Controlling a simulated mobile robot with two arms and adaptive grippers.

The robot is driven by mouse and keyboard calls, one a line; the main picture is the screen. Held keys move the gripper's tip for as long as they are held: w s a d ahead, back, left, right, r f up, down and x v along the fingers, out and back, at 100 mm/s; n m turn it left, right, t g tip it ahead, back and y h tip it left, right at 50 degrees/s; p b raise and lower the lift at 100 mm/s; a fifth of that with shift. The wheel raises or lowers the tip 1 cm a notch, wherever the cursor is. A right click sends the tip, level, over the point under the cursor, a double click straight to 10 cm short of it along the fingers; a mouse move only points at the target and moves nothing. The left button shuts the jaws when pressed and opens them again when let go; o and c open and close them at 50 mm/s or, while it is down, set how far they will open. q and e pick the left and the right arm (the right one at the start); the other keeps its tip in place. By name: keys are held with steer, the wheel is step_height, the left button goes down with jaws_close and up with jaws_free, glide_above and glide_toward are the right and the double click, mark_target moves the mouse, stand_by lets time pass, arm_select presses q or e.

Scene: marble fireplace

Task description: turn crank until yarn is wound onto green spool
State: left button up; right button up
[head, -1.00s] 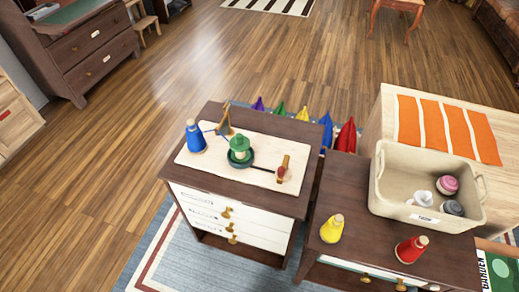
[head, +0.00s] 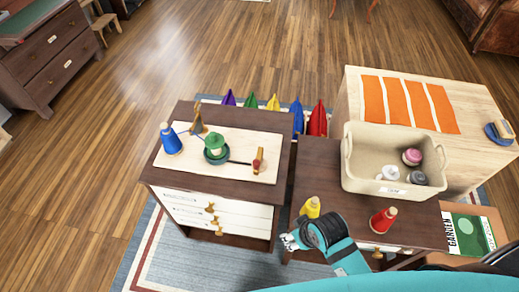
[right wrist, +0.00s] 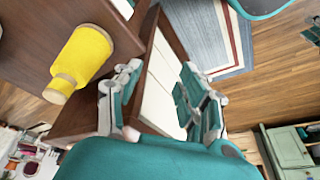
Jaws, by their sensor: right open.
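The winder's pale board (head: 190,171) lies on the left dark-topped cabinet. On it the green spool (head: 215,143) stands upright at the middle. The crank (head: 258,163), with a reddish-brown handle, is at the board's right. A blue yarn cone (head: 171,140) stands at the left, near a wooden guide (head: 198,121). The thin yarn's path is too small to follow. My right gripper (head: 290,240) is open and empty, low in front of the gap between the cabinets, well short of the crank. It also shows in the right wrist view (right wrist: 158,95). My left gripper is not in view.
The right cabinet holds a yellow cone (head: 310,208), close to my right gripper, a red cone (head: 383,220) and a beige bin (head: 362,175) with yarn cones inside. Colored pointed shapes (head: 273,103) stand behind the left cabinet. Open wood floor lies beyond.

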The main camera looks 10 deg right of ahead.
steer(key=w+a+r+n+g+y, duration=0.2)
steer(key=w+a+r+n+y, duration=0.1)
steer(key=w+a+r+n, duration=1.35)
steer(key=n+g+h+p, duration=0.1)
steer(key=n+h, duration=0.4)
steer(key=n, duration=0.6)
glide_toward(260, 154)
step_height(260, 154, down, 9)
steer(key=shift+w+f+p, duration=0.15)
steer(key=shift+p, duration=0.8)
steer(key=shift+d, duration=0.1)
steer(key=shift+c, duration=0.2)
jaws_close()
